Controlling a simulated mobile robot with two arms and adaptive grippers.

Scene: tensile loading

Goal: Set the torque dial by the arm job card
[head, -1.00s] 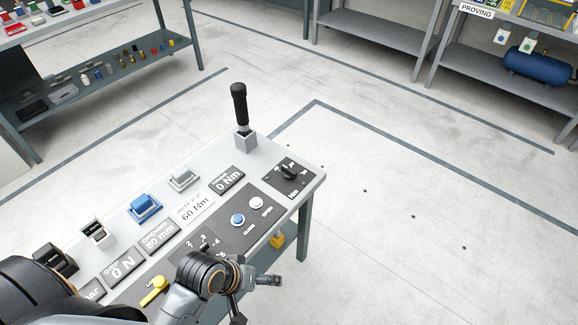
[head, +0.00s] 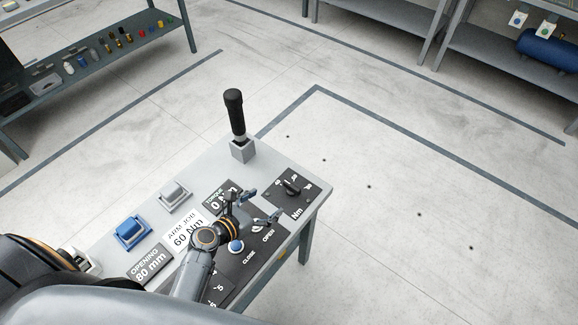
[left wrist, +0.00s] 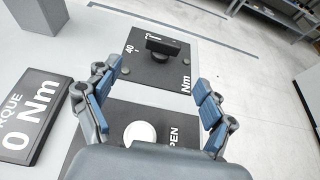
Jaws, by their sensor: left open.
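The torque dial is a black knob (head: 290,186) on a dark plate marked Nm at the right end of the grey console. In the left wrist view the knob (left wrist: 167,46) lies ahead, beyond the fingertips. My left gripper (head: 259,205) is open and empty, over the console just short of the dial plate; it also shows in the left wrist view (left wrist: 152,88). The arm job card (head: 186,232) reads 60 Nm. The torque display reads 0 Nm in the left wrist view (left wrist: 30,115); the gripper partly covers it in the head view. My right gripper is out of view.
A black-handled lever (head: 236,118) stands upright at the console's back edge. Below the dial plate are a blue CLOSE button (head: 236,246) and a white OPEN button (left wrist: 140,133), under the open gripper. Blue (head: 132,232) and grey (head: 174,195) switches sit left. Floor right of the console is clear.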

